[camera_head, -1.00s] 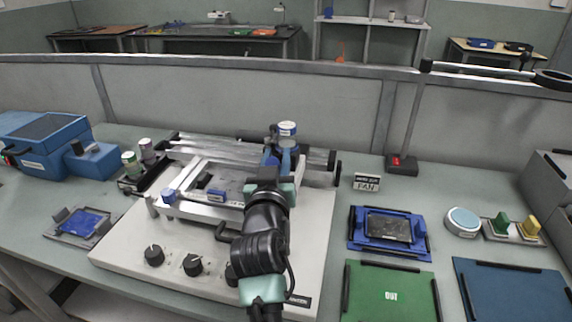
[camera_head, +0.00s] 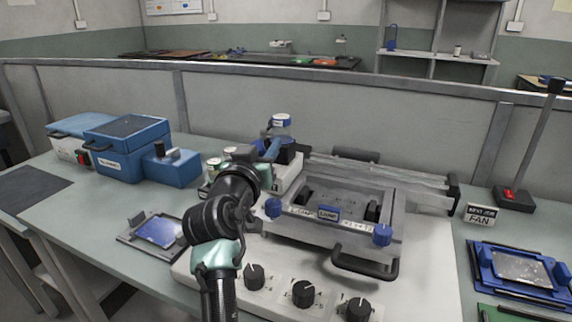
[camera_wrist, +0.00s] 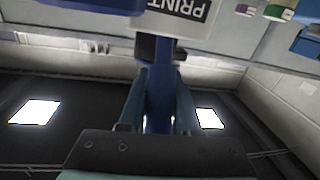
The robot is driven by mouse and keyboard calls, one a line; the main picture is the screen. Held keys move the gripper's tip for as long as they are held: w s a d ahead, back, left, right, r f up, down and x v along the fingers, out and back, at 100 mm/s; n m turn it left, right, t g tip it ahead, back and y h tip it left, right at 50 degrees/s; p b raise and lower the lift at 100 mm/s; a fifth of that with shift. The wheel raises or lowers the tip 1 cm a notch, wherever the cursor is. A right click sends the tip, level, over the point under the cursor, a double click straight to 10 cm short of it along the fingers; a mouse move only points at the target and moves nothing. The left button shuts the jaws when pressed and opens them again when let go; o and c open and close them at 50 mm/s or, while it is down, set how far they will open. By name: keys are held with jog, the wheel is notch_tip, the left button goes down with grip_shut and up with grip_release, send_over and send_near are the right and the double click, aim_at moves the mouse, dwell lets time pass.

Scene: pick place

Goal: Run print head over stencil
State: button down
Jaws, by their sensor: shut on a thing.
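The print head (camera_head: 286,155), blue and white with a blue-capped jar on top, is at the left end of the stencil printer. My gripper (camera_head: 262,166) is shut on its blue handle; my arm hides part of this. The stencil (camera_head: 340,202), a grey sheet in a metal frame with blue knobs, lies to the right of the print head.
Rails (camera_head: 385,178) run behind the stencil frame. A black front handle (camera_head: 365,268) and several dials (camera_head: 303,293) are on the printer. Left are a blue machine (camera_head: 128,145) and a tray with a blue board (camera_head: 160,231). Right is a blue board holder (camera_head: 518,270).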

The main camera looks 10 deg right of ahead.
jog(key=w+a, duration=0.1)
jog(key=w+a+b, duration=0.1)
jog(key=a, duration=0.1)
jog(key=shift+a+b, duration=0.1)
jog(key=shift+b, duration=0.2)
jog(key=shift+a+r, duration=0.1)
jog(key=c, duration=0.6)
grip_release()
jog(key=shift+w, duration=0.15)
jog(key=p+v, duration=0.1)
jog(key=v, duration=1.2)
